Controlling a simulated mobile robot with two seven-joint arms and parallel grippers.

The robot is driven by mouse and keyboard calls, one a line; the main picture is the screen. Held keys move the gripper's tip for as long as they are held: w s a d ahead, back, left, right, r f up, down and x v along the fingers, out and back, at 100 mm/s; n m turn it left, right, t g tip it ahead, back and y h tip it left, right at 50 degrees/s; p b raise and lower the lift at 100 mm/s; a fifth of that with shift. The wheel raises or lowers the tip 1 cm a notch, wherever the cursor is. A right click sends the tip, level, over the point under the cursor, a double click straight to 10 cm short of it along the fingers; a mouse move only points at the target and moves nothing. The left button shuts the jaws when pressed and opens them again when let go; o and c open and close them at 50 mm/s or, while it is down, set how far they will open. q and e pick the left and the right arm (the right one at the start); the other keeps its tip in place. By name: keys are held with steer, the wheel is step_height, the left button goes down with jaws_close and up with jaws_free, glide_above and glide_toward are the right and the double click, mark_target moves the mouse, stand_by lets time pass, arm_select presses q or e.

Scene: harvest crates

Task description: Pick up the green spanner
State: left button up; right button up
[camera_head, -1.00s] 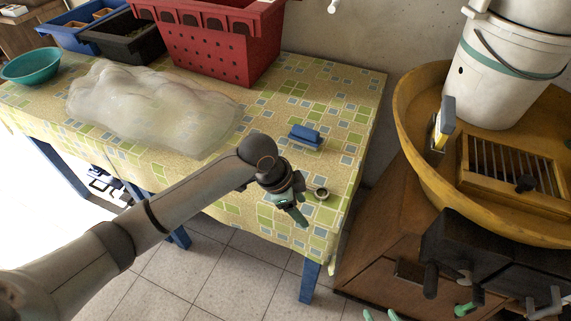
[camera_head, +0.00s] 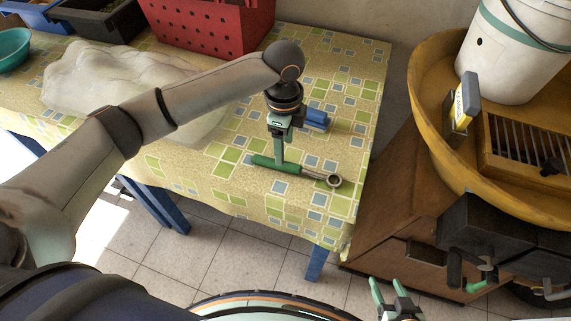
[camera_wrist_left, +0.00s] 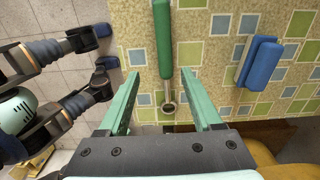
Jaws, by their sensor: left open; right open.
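The green spanner (camera_head: 290,168) lies flat on the patterned tablecloth near the table's front right. Its green handle points left and its metal ring end right in the head view. In the left wrist view the spanner (camera_wrist_left: 163,45) runs lengthwise, its shaft and ring end between the lines of the two fingers. My left gripper (camera_head: 279,155) is over the spanner, pointing down, open; whether it touches is unclear. Its green fingertips (camera_wrist_left: 159,72) are apart with nothing gripped. My right gripper (camera_head: 388,286) is open and empty at the bottom, below the table's front edge.
A blue block-like object (camera_head: 316,118) lies just behind the spanner. A clear plastic bag (camera_head: 100,85) and a red crate (camera_head: 205,22) are farther back left. A yellow tub (camera_head: 428,100) stands on the right. Tablecloth right of the spanner is clear.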

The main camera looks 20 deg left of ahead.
mark_target(285, 164)
arm_select(q)
steer(key=f, duration=0.8)
steer(key=shift+w, duration=0.4)
jaws_close()
steer(key=shift+r, duration=0.1)
stand_by(0.9)
